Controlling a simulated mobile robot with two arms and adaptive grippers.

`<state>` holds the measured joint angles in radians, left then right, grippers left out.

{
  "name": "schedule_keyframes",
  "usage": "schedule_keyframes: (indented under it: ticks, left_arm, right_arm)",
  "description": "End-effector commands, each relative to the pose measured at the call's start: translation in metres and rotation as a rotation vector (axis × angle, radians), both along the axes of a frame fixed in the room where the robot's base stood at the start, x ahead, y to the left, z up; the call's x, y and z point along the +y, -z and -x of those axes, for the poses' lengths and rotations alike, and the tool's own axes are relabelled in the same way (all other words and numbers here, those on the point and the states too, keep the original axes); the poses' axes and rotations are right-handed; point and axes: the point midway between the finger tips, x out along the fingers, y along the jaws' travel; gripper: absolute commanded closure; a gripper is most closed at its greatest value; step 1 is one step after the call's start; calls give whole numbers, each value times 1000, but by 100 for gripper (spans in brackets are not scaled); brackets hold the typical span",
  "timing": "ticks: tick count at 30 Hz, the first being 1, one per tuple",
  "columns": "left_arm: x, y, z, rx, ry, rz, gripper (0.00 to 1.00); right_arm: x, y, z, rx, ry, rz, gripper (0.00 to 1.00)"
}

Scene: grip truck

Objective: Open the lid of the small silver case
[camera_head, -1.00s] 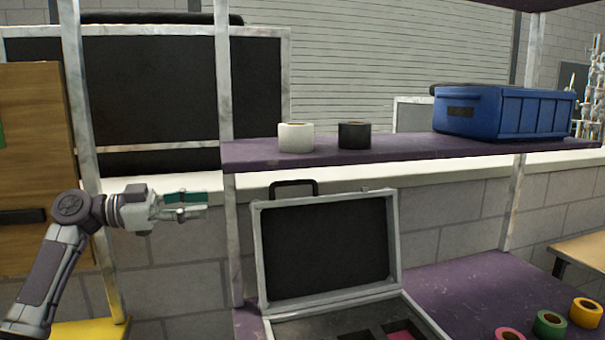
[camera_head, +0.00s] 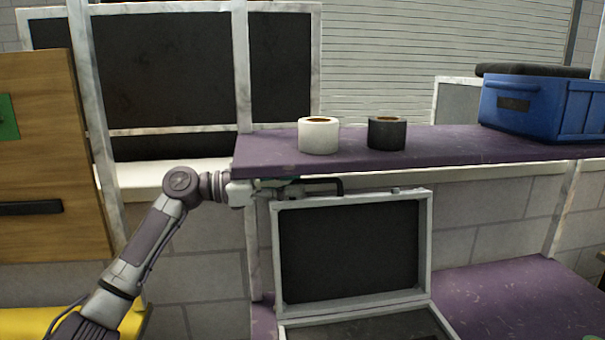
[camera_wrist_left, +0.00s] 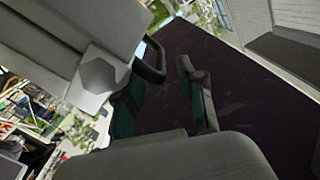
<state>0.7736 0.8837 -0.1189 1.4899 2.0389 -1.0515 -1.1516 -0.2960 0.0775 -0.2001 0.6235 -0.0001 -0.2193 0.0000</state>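The silver case (camera_head: 432,250) stands on the lower purple shelf with its lid (camera_head: 350,250) raised and its dark lining facing me. My right gripper is not in view.
The upper purple shelf (camera_head: 440,148) is close above my left gripper. It holds a white tape roll (camera_head: 319,136), a black tape roll (camera_head: 387,133) and a blue bin (camera_head: 545,106). A metal post (camera_head: 243,70) rises at the left. The lower shelf (camera_head: 510,300) is clear right of the case.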

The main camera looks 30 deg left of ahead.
Motion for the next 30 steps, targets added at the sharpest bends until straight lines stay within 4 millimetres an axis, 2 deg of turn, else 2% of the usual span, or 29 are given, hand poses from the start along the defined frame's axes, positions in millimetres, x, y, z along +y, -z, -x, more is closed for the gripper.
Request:
schedule_keyframes:
  ticks: [1, 6, 16, 23, 24, 30]
  left_arm:
    - [-6, -3, -4, 0, 1, 1, 61]
    - [-18, -1, -13, 0, 1, 0, 61]
    - [-20, 1, -16, 0, 0, 0, 61]
    - [-20, 1, -15, 0, 0, 0, 97]
    - [-20, 1, -15, 0, 0, 0, 100]
    - [-20, 0, -15, 0, 0, 0, 100]
  right_arm:
    - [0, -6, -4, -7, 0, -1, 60]
    - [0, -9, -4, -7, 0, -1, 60]
    - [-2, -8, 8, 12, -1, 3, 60]
    - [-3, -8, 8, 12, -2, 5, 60]
    - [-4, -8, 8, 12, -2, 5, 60]
    - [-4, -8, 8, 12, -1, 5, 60]
